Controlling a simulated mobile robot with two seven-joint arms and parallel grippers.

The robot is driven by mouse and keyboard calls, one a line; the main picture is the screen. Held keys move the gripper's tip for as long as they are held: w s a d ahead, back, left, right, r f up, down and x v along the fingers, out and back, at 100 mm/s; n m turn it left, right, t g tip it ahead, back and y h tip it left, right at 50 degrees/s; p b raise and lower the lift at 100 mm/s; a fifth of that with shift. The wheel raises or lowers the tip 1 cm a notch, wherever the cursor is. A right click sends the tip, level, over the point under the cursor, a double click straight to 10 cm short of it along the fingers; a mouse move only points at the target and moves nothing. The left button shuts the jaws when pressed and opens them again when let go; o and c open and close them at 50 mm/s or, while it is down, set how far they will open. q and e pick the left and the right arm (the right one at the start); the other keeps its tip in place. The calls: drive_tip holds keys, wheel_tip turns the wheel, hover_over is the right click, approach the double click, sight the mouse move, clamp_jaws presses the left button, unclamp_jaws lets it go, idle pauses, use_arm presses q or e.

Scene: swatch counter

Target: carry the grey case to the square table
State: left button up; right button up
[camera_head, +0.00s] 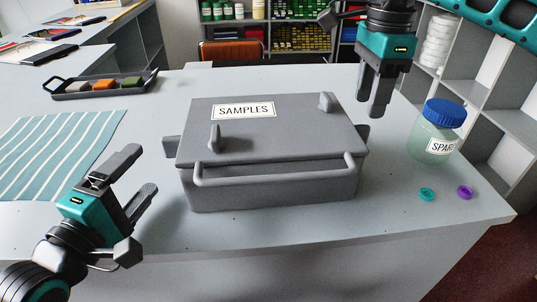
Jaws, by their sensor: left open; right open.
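The grey case (275,188) sits on the grey counter in the middle of the head view. Its lid is closed and bears a "SAMPLES" label, two upright tabs and a bar handle along the front. A small grey lug sticks out on each side. My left gripper (146,172) is open and empty, to the left of the case's front left corner and apart from it. I cannot tell which surface is the square table.
A jar with a blue lid (440,130) stands right of the case, with a teal cap (427,194) and a purple cap (464,192) nearby. A striped cloth (50,150) and a dark tray (105,86) lie left. An orange chair (232,50) and shelves (290,38) stand behind.

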sight(165, 145)
use_arm(q)
drive_tip(key=x, duration=0.8)
drive_tip(key=shift+w+d, duration=0.1)
drive_tip(key=shift+w, duration=0.15)
use_arm(e)
wheel_tip(165, 145, down, 8)
drive_tip(key=shift+f, duration=0.2)
use_arm(q)
drive_tip(key=shift+c, duration=0.3)
use_arm(e)
drive_tip(key=shift+c, duration=0.3)
use_arm(q)
drive_tip(key=c, duration=0.7)
use_arm(e)
drive_tip(key=c, duration=0.7)
use_arm(q)
clamp_jaws()
use_arm(e)
clamp_jaws()
use_arm(q)
drive_tip(key=shift+r, duration=0.1)
use_arm(e)
drive_tip(key=shift+r, duration=0.1)
